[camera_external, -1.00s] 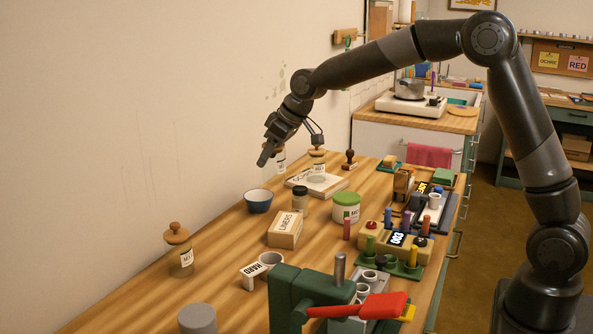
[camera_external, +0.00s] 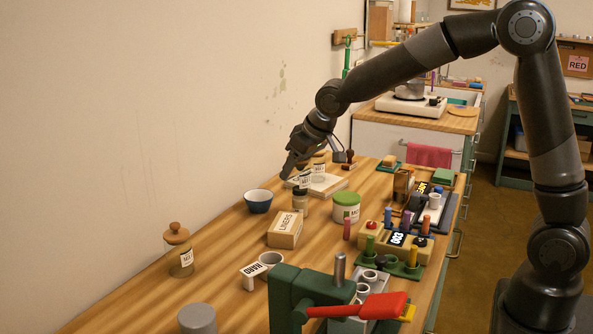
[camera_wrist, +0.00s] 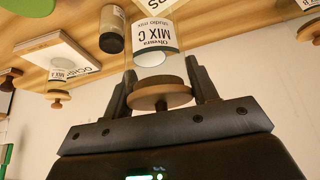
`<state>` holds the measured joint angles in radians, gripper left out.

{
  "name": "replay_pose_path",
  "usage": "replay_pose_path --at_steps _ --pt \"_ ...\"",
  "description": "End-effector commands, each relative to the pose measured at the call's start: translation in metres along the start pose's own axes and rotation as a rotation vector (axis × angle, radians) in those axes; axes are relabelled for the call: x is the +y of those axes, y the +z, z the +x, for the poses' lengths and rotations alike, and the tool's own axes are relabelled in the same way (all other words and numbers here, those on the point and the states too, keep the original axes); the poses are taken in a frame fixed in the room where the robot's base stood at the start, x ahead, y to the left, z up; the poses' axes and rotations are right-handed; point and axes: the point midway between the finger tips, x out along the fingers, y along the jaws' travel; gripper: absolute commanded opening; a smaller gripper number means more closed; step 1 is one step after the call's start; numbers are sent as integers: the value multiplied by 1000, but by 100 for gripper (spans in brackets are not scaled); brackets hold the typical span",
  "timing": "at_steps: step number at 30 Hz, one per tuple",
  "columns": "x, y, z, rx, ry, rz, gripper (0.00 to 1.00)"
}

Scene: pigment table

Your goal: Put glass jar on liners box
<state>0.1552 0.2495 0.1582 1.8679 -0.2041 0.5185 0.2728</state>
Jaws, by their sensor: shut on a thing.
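My gripper (camera_external: 296,172) is shut on a glass jar (camera_external: 304,181) with a white label and holds it above the table, behind the small dark-lidded jar. In the wrist view, the gripper (camera_wrist: 162,90) has its fingers either side of the round wooden lid of this glass jar (camera_wrist: 150,42), labelled MIX C. The liners box (camera_external: 285,230), a tan carton, lies on the table nearer the camera than the gripper. Its lettered edge (camera_wrist: 170,3) seems to show at the top of the wrist view. The jar's base is partly hidden in the external view.
A small dark-lidded jar (camera_external: 300,201) stands just behind the box. A blue bowl (camera_external: 258,201) is left, a green-lidded tub (camera_external: 346,206) right. Another lidded jar (camera_external: 179,256) stands front left. A white slab (camera_external: 328,187) lies behind, with a jar (camera_wrist: 57,76) beside or on it.

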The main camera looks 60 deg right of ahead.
Motion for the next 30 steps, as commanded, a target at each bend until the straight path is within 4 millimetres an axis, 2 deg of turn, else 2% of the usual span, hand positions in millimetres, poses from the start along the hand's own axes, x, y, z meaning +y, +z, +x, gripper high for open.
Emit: replay_pose_path --at_steps 1,3,7,11,18,30 --pt "-12 0 8 -1 -2 -5 25" --pt "-22 -1 16 0 -2 -5 25" --pt "-33 -2 25 1 0 -2 25" --pt "-35 0 31 0 1 1 25" --pt "-35 17 59 -1 1 0 25" --pt "-35 19 64 2 0 -1 25"
